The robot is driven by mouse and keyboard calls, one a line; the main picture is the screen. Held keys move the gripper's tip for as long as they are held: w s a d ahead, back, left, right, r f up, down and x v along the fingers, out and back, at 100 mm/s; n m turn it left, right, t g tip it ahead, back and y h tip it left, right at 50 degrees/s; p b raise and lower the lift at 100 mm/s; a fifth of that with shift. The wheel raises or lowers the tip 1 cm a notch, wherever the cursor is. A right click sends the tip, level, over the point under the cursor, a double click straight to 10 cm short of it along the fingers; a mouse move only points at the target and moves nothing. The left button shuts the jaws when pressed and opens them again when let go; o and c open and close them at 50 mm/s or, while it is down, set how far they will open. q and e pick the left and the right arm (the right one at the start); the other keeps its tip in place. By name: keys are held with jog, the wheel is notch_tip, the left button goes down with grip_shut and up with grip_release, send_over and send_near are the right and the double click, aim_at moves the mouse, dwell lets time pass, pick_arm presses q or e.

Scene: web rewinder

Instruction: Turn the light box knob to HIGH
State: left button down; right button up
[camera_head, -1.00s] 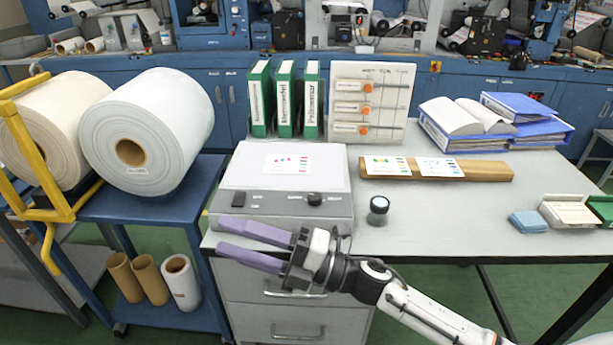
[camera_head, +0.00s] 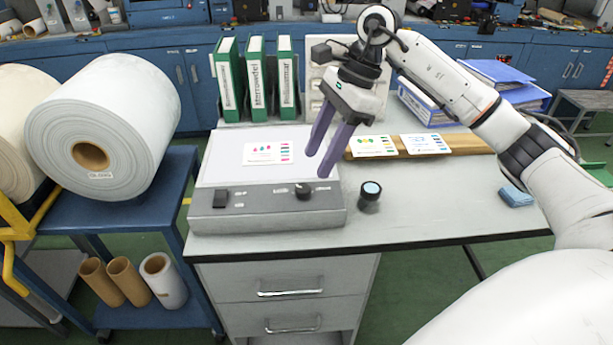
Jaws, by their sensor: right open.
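The light box (camera_head: 262,222) is a low grey box with a pale, sloped top, near the left front of the table. Its black round knob (camera_head: 303,190) sits on the right half of the front strip, and a black switch (camera_head: 220,198) sits on the left. The labels beside the knob are too small to read. My right gripper (camera_head: 317,164) points downward with its two purple fingers apart and empty. Its fingertips are just above and behind the knob, to its right, and seem apart from it. My left gripper is not in view.
A printed card (camera_head: 268,153) lies on the light box. A small dark jar-like object (camera_head: 370,196) stands close to its right. Green binders (camera_head: 257,80) stand behind. A wooden strip (camera_head: 465,143) bears two cards.

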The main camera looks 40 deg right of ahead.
aim_at(304, 188)
jog(key=x, duration=0.6)
jog(key=shift+w+a+f+p, duration=0.1)
jog(key=shift+a+f+p, duration=0.15)
jog(key=shift+f+p, duration=0.05)
jog(key=c, duration=1.1)
